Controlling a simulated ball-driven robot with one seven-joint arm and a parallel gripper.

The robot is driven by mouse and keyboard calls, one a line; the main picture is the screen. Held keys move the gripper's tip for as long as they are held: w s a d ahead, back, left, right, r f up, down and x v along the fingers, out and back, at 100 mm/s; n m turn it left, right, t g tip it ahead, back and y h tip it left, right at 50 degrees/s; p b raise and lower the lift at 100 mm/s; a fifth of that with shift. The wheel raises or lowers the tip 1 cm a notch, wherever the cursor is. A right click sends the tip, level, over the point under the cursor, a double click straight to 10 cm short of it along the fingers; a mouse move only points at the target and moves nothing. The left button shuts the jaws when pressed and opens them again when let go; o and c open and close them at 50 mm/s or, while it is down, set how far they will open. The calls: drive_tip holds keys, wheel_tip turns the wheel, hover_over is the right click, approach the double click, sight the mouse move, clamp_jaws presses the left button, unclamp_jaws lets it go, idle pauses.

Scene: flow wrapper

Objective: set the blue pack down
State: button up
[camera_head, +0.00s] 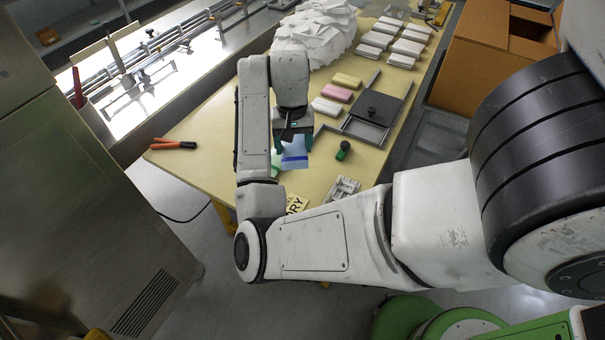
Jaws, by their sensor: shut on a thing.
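A blue pack (295,158) shows at the end of my arm, over the yellow tabletop (220,134). My gripper (293,146) is shut on the pack, and its fingers and wrist hide part of it. The pack has a pale blue face with a darker blue band. I cannot tell from this view whether the pack touches the table.
Orange-handled pliers (173,144) lie at the left edge. A pink pack (337,93), a yellow pack (347,80), several white packs (408,47) and a dark-plated tray (375,107) are behind. A green-and-black object (343,150) is right of the gripper.

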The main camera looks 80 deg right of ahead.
drive_tip(key=s+d+r+m, duration=0.1)
drive_tip(key=s+d+m, duration=0.15)
drive_tip(key=s, duration=0.55)
drive_tip(key=s+d+m, duration=0.1)
drive_tip(key=s+m, duration=0.3)
drive_tip(key=s, duration=0.4)
hover_over(305, 172)
drive_tip(key=shift+m, duration=0.25)
wheel_tip(305, 172, down, 9)
drive_tip(key=shift+a+f+b, duration=0.1)
drive_tip(key=shift+f+b, duration=0.1)
drive_tip(key=shift+b, duration=0.1)
drive_tip(key=shift+f+p, duration=0.4)
drive_tip(key=shift+f, duration=1.25)
drive_tip(key=shift+f, duration=0.1)
drive_tip(key=shift+f, duration=0.1)
drive_tip(key=o, duration=1)
